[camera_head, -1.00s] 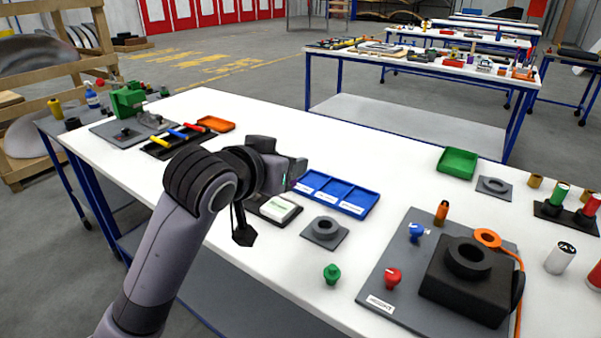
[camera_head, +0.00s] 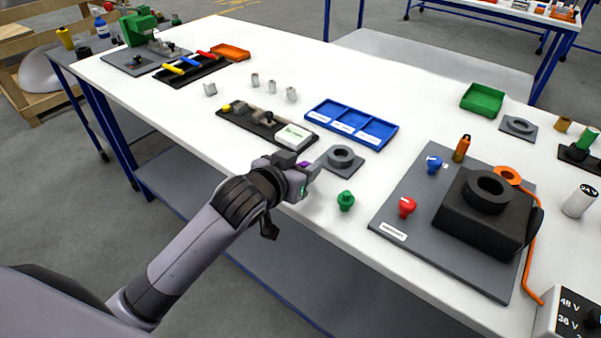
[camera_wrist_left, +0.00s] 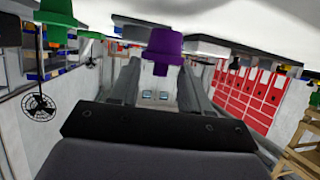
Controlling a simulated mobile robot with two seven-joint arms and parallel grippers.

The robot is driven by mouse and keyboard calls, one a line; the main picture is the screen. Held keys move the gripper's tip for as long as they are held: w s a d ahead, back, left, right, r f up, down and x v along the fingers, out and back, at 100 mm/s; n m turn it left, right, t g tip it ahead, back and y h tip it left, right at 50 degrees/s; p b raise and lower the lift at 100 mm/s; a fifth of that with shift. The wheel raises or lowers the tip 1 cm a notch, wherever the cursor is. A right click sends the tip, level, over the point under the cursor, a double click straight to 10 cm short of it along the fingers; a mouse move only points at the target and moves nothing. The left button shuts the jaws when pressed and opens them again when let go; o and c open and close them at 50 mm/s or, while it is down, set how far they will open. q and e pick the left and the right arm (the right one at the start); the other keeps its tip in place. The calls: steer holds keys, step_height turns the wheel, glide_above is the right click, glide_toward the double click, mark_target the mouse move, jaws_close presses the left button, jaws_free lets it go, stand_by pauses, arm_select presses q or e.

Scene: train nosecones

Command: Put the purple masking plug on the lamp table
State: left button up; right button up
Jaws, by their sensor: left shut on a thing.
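The purple masking plug (camera_wrist_left: 164,46) is held between the fingers of my left gripper (camera_wrist_left: 158,82) in the left wrist view. In the head view only a little purple (camera_head: 304,165) shows at the tip of my left gripper (camera_head: 306,174), which is just above the white table's front edge. The gripper is left of the green plug (camera_head: 345,201) and in front of the grey ring on a square plate (camera_head: 341,158). I cannot tell which surface is the lamp table. My right gripper is not in view.
A grey board (camera_head: 393,263) carries a black block with a ring (camera_head: 482,211), a red plug (camera_head: 406,207) and a blue plug (camera_head: 433,165). A blue divided tray (camera_head: 351,126) lies behind the grey ring. The white table (camera_head: 160,108) has clear room at left.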

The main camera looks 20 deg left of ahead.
arm_select(q)
steer(key=shift+f, duration=0.9)
steer(key=shift+f, duration=0.15)
steer(key=o, duration=1)
steer(key=shift+o, duration=0.2)
steer(key=shift+r, duration=0.2)
steer(key=v, duration=1.1)
steer(key=s+a+f+g, duration=0.1)
steer(key=s+f, duration=0.6)
steer(key=f, duration=0.5)
steer(key=s+a+f+g, duration=0.1)
steer(key=s+f, duration=0.5)
steer(key=f, duration=0.6)
steer(key=shift+s+a+f+g, duration=0.2)
steer(key=shift+s+a+g, duration=0.1)
steer(key=shift+s+g, duration=0.1)
